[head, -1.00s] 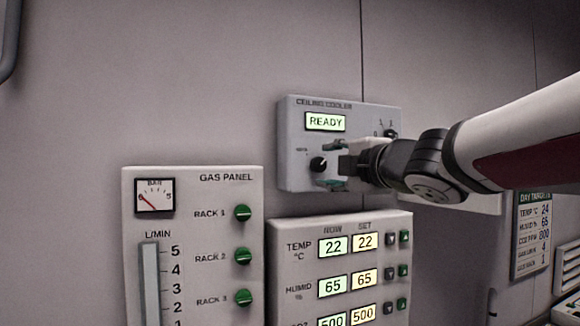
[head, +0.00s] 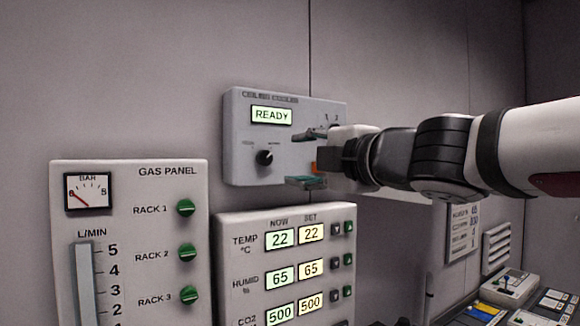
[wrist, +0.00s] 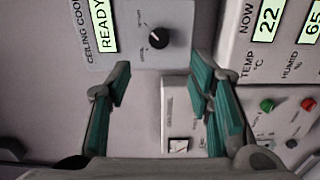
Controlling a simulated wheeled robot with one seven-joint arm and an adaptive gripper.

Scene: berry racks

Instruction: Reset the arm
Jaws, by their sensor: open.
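My gripper (head: 306,159) is open and empty. It points left, in front of the right half of the ceiling cooler panel (head: 238,135), which it partly hides in the head view. Its teal-padded fingers are spread apart in the wrist view (wrist: 160,78), with nothing between their tips. The cooler's black knob (head: 264,157) is left of the fingertips in the head view, and clear of them. The knob also shows above the gap between the fingers in the wrist view (wrist: 159,38). The cooler's display (head: 271,115) reads READY.
The gas panel (head: 130,230) with green rack knobs is at the lower left. The temperature and humidity panel (head: 245,240) sits just below the cooler. A targets sign (head: 463,230) and a console (head: 515,290) are at the right. The upper wall is bare.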

